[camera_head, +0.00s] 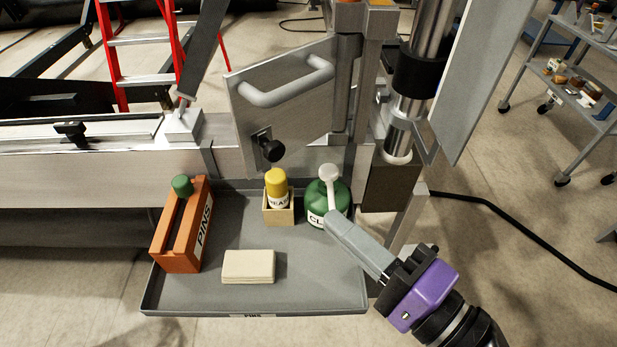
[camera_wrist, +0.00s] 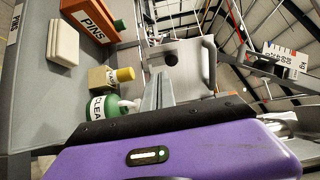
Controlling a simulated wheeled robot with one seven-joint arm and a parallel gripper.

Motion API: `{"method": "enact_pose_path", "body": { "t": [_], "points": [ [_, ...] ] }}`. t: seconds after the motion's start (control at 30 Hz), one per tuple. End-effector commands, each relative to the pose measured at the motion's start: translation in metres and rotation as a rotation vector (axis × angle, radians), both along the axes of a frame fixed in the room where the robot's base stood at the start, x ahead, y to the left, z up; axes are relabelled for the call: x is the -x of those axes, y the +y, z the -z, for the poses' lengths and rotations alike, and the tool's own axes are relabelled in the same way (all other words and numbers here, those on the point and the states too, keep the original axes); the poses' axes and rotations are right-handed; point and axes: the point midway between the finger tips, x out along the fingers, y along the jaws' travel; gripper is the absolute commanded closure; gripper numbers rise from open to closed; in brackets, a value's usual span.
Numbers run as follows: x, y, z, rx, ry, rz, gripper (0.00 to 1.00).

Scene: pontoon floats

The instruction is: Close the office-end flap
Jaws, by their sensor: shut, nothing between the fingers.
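A grey metal flap (camera_head: 290,100) with a light grey bar handle (camera_head: 288,82) and a black knob (camera_head: 272,150) stands swung out at an angle from an upright post, above the beam. A second plain grey panel (camera_head: 490,75) stands at the right, beyond the shiny column. I cannot tell from a label which is the office-end one. My gripper (camera_head: 335,221) is shut and empty, in front of and below the flap, its tips by the green bottle. In the wrist view, my gripper (camera_wrist: 158,82) points toward the flap (camera_wrist: 178,55) and its knob (camera_wrist: 171,59), apart from them.
A grey tray (camera_head: 215,300) below the beam holds an orange PINS box (camera_head: 178,245), a cream block (camera_head: 248,266), a yellow-capped bottle (camera_head: 276,184) in a small box and a green bottle (camera_head: 318,200). A red ladder (camera_head: 120,60) and a cart (camera_head: 565,90) stand behind.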

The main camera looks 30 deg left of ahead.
Motion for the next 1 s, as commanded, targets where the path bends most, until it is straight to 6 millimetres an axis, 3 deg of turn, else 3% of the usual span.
{"method": "enact_pose_path", "body": {
  "t": [0.23,0.7,1.0],
  "points": [
    [-0.005,0.02,0.001,0.001,0.026,-0.007,1.0],
    [-0.033,0.104,0.0,0.002,0.023,-0.005,1.0],
    [-0.043,0.131,0.002,0.002,0.023,-0.001,1.0]
  ]
}}
